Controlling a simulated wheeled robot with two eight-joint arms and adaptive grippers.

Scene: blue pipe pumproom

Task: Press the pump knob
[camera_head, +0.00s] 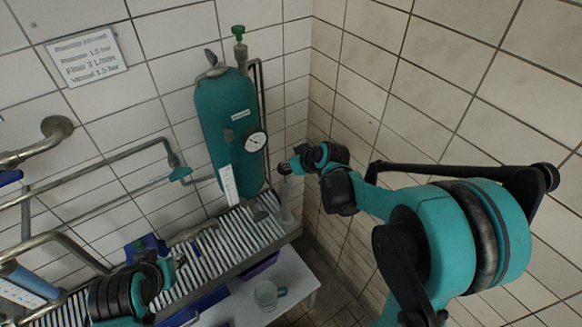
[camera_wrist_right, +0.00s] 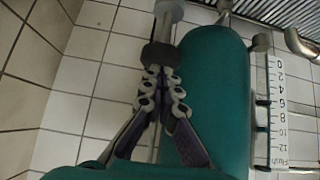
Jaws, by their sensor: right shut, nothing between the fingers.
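The dark pump knob (camera_wrist_right: 160,55) sits on a pale grey shaft in the right wrist view. In the head view the knob (camera_head: 284,168) is small, right of the teal tank, above a pale upright cylinder (camera_head: 286,207). My right gripper (camera_wrist_right: 163,78) is shut and empty, its fingertips right at the knob; I cannot tell whether they touch it. In the head view my right gripper (camera_head: 296,164) comes in from the right, beside the tank. My left gripper (camera_head: 170,272) is low at the left over the slatted rack; its fingers are too small to read.
The teal tank (camera_head: 221,120) with a round gauge (camera_head: 255,141) stands close left of the right gripper. Grey pipes (camera_head: 100,165) run along the left wall. A clear mug (camera_head: 267,295) stands on a white surface below the slatted rack (camera_head: 232,238). The tiled right wall is close.

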